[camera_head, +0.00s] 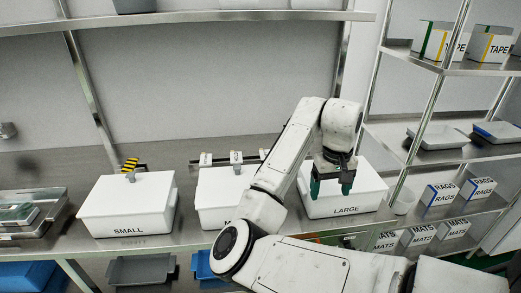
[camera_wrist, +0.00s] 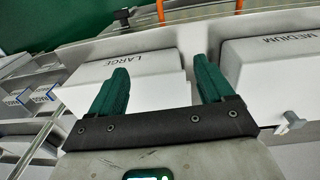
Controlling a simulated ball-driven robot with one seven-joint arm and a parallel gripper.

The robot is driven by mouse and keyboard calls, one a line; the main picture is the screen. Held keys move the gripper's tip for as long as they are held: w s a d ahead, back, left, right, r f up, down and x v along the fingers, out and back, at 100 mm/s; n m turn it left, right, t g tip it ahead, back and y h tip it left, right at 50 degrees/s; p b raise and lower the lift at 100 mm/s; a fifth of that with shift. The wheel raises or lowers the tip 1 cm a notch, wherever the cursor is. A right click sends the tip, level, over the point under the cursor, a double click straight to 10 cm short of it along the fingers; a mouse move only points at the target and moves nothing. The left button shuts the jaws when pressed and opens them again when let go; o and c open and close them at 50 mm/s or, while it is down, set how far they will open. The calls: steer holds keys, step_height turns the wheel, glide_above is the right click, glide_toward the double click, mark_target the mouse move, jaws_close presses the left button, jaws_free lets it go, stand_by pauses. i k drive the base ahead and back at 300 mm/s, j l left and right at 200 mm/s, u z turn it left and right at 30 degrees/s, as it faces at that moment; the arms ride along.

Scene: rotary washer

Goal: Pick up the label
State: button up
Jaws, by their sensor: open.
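No loose label can be made out for certain. Small white tags (camera_head: 236,157) stand on a dark rail behind the MEDIUM box, too small to read. The white boxes carry printed words: the LARGE box (camera_head: 348,204) at right, the MEDIUM box (camera_head: 212,186) partly hidden by my arm, and the SMALL box (camera_head: 128,205) at left. My gripper (camera_head: 331,187) has green fingers, open and empty, in front of the LARGE box in the head view. In the wrist view, my gripper (camera_wrist: 160,68) spreads over the LARGE box (camera_wrist: 148,92), with the MEDIUM box (camera_wrist: 265,75) to the right.
The boxes stand on a steel counter (camera_head: 188,225). A yellow-black striped piece (camera_head: 131,164) is behind the SMALL box. A metal rack at right holds TAPE boxes (camera_head: 488,44), trays and RAGS boxes (camera_head: 441,193). A white cup (camera_head: 403,200) is beside the LARGE box.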

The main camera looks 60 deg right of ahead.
mark_target(263, 153)
steer(key=i+l, duration=0.95)
steer(key=i, duration=0.1)
